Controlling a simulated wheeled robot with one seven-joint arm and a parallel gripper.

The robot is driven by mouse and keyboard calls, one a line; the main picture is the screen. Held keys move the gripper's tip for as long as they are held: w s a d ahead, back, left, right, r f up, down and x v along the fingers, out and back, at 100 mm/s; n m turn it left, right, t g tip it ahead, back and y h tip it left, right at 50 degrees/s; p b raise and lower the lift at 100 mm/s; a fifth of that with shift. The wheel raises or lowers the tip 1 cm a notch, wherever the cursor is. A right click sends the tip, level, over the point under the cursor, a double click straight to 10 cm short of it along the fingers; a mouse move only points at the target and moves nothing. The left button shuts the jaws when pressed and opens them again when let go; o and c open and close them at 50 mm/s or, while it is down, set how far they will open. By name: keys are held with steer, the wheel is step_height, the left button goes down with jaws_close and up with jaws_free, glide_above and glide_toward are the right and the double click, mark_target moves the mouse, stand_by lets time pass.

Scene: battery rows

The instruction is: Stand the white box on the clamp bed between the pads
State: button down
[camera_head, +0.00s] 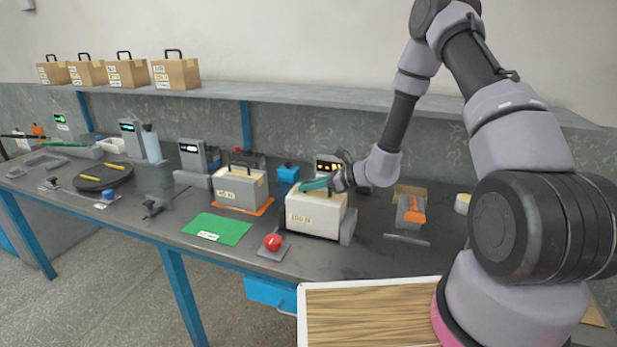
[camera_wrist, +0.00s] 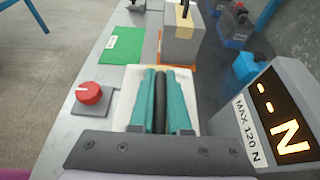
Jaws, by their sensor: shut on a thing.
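The white box (camera_head: 312,216), with a yellowish label on its front, stands upright near the front of the bench, in front of a display unit. Its pale top also shows in the wrist view (camera_wrist: 205,104). My gripper (camera_head: 314,185) is above it, its teal fingers shut on the box's dark handle (camera_wrist: 160,88). A grey block (camera_head: 348,227), perhaps a clamp pad, stands close against the box's right side. I cannot tell whether the box's base touches the bed.
A grey handled box (camera_head: 240,188) stands on an orange mat behind a green sheet (camera_head: 217,229).

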steer(key=shift+f, duration=0.25)
steer(key=c, duration=1.3)
jaws_free()
steer(key=shift+f, duration=0.25)
steer(key=o, duration=0.4)
steer(key=shift+r, duration=0.1)
